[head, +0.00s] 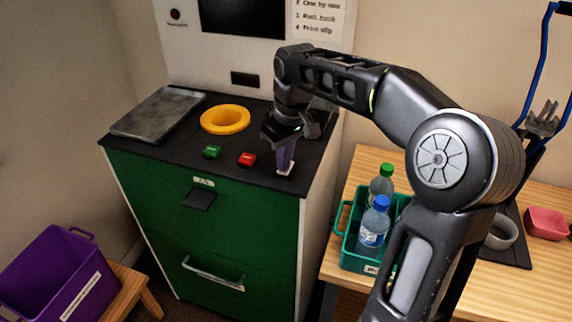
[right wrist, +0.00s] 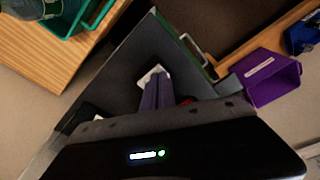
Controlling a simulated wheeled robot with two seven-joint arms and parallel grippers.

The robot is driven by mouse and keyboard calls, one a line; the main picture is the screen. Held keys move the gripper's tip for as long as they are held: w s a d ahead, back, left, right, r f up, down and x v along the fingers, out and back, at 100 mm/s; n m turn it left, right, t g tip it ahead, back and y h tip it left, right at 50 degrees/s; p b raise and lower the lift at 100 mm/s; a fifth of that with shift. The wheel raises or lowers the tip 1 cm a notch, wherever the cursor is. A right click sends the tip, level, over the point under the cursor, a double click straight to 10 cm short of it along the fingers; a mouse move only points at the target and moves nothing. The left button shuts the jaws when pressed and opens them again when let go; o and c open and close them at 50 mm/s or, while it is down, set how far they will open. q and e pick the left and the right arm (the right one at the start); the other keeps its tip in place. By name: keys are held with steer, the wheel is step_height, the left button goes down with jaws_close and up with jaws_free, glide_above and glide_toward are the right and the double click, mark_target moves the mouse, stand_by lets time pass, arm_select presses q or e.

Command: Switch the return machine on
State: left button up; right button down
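The return machine is a green cabinet (head: 230,222) with a dark top (head: 230,172) and a pale upright back panel holding a black screen (head: 243,18). A green button (head: 212,152) and a red button (head: 247,159) sit near the front edge of the top. My right gripper (head: 285,166) points down at the top's front right, right of the red button. Its purplish fingers look shut together, with their tips at a small white piece (head: 286,170). That white piece also shows in the right wrist view (right wrist: 152,74); contact is unclear. My left gripper is out of view.
A yellow ring (head: 225,119) and a grey slab (head: 160,113) are on the machine top. A purple bin (head: 62,272) stands at left. A teal crate (head: 348,255) with bottles, and a pink bowl (head: 546,223), are on the wooden table (head: 500,297) at right.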

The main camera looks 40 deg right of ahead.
step_height(320, 180, up, 7)
steer(key=p, duration=0.6)
stand_by(0.3)
stand_by(0.5)
